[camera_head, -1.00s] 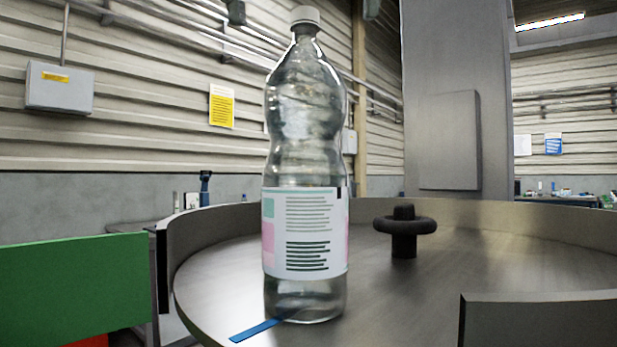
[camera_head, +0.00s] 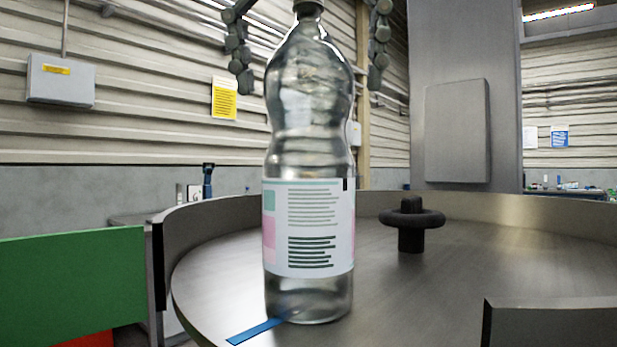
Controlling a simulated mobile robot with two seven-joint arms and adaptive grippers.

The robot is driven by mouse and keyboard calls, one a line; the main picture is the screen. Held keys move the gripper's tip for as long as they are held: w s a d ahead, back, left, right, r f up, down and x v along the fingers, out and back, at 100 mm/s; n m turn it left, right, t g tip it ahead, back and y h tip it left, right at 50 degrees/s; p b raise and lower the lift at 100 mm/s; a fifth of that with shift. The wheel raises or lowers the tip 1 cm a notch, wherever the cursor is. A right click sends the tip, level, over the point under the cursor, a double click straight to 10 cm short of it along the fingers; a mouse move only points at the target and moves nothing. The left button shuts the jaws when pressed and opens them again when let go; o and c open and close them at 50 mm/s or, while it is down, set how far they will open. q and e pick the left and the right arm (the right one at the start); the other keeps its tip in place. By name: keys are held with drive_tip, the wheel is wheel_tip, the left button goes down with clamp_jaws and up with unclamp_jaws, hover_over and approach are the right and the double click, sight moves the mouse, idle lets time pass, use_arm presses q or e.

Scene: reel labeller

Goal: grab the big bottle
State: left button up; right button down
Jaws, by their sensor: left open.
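The big bottle (camera_head: 308,128) is clear plastic with a white label carrying pink, teal and dark green print. It stands upright on the round metal turntable (camera_head: 480,290), near its front left edge. Its cap is at the top edge of the view. My left gripper (camera_head: 312,85) comes down from the top of the view, with one dark finger on each side of the bottle's upper part. The fingers are spread wide and show clear gaps to the bottle. The gripper's upper body is out of view. My right gripper is not in view.
A raised metal rim surrounds the turntable. A dark knob (camera_head: 411,226) stands at its middle, right of the bottle. A metal plate (camera_head: 550,322) rises at the front right. A blue strip (camera_head: 256,331) lies by the bottle's base. A green panel (camera_head: 72,283) is at left.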

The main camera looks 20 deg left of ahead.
use_arm(q)
drive_tip(key=shift+c, duration=0.2)
drive_tip(key=c, duration=1.7)
drive_tip(key=shift+r, duration=0.15)
drive_tip(key=shift+c, duration=1)
